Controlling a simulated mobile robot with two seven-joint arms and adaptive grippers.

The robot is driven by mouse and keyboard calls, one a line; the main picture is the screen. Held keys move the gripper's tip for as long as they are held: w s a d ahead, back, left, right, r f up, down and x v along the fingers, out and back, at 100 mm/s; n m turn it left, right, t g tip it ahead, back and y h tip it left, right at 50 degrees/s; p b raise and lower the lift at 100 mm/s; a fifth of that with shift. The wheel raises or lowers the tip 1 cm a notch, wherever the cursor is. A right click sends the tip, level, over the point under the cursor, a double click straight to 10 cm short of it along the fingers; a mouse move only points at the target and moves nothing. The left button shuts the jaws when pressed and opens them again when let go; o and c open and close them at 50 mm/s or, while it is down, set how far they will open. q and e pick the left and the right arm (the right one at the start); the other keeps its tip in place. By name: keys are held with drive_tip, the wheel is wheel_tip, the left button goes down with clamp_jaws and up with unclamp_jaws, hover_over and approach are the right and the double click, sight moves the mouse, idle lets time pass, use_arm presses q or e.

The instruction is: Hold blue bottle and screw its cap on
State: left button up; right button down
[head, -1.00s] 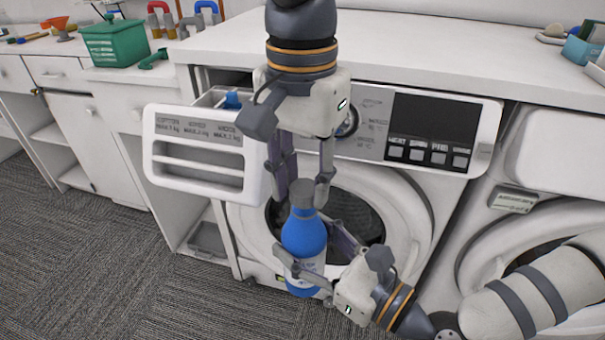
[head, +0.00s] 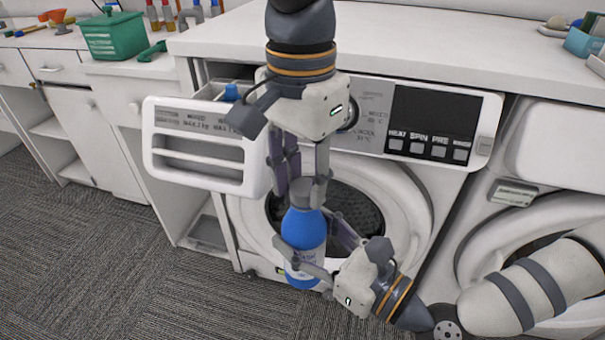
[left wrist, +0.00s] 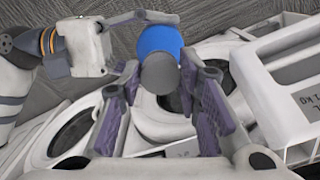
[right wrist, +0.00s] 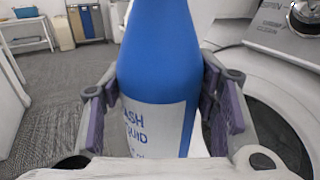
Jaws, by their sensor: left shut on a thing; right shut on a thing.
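The blue bottle (head: 304,233) is upright in front of the washing machine, with a white label on its lower part. My right gripper (head: 305,262) is shut on its lower body from the right. The right wrist view shows the bottle (right wrist: 158,60) between the purple-padded fingers. The grey cap (head: 303,192) sits at the top of the bottle. My left gripper (head: 305,185) comes from above and is shut on the cap. The left wrist view shows the round cap (left wrist: 160,73) over the blue bottle. The threads are hidden.
A white detergent drawer (head: 200,150) is pulled out just left of my left gripper. The washing machine door (head: 385,215) is close behind the bottle. A white counter (head: 400,40) lies above the machine, with a green basket (head: 114,36) further left. The carpet (head: 110,265) at left is clear.

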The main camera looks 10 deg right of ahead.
use_arm(q)
drive_tip(key=m, duration=0.7)
drive_tip(key=shift+w, duration=0.15)
drive_tip(key=m, duration=0.4)
drive_tip(key=shift+w, duration=0.1)
drive_tip(key=m, duration=0.7)
drive_tip(key=shift+w+m, duration=0.1)
drive_tip(key=shift+m, duration=0.3)
drive_tip(key=m, duration=0.4)
drive_tip(key=shift+d, duration=0.15)
drive_tip(key=m, duration=0.7)
drive_tip(key=shift+d+m, duration=0.15)
drive_tip(key=shift+m, duration=0.25)
drive_tip(key=m, duration=0.3)
drive_tip(key=shift+m, duration=0.4)
drive_tip(key=m, duration=0.4)
drive_tip(key=shift+s+d+f+m, duration=0.2)
drive_tip(key=shift+s+f+m, duration=0.05)
drive_tip(key=shift+s+m, duration=0.15)
drive_tip(key=shift+w+a+r+m, duration=0.15)
drive_tip(key=shift+w+m, duration=0.15)
drive_tip(key=shift+m, duration=0.2)
